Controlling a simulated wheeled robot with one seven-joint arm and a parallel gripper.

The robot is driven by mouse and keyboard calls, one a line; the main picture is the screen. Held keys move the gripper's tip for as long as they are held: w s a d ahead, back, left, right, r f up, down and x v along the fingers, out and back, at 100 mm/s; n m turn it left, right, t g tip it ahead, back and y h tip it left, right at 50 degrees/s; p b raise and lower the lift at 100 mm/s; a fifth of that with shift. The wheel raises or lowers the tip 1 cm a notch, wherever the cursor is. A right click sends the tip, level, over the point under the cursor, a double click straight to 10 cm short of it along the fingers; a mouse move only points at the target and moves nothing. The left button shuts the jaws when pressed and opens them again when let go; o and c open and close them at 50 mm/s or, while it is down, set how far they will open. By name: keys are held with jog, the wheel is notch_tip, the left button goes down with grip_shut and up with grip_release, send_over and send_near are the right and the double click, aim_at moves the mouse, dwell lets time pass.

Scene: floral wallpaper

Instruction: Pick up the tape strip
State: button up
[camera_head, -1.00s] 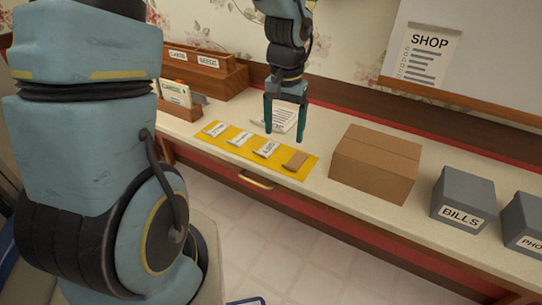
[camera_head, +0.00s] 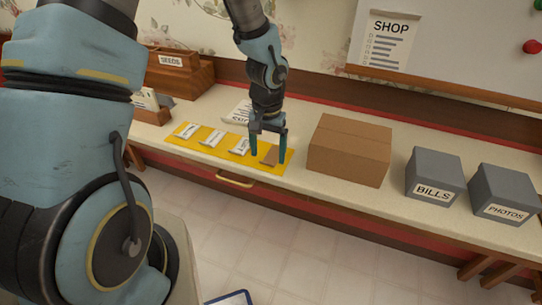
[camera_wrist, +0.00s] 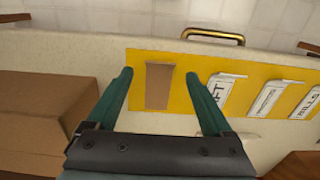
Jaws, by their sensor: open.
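The tape strip (camera_head: 270,156) is a small flat brown rectangle lying on the right end of a yellow mat (camera_head: 207,150) on the counter. In the wrist view the brown strip (camera_wrist: 159,86) lies on the yellow mat (camera_wrist: 191,64) in the gap between my fingers. My gripper (camera_head: 268,154) is open and points down over the strip, with one finger to each side in the picture. It also shows open in the wrist view (camera_wrist: 162,78). Nothing is held. I cannot tell exactly how high the fingertips are above the mat.
Several white labels, such as this one (camera_head: 239,147), lie left of the strip. A cardboard box (camera_head: 349,150) stands close on the right, with grey boxes marked BILLS (camera_head: 433,175) and PHOTOS (camera_head: 503,194) beyond. A drawer handle (camera_head: 236,180) is below the counter's front edge.

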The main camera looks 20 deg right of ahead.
jog(key=shift+f, duration=1.1)
grip_shut()
jog(key=shift+r, duration=0.1)
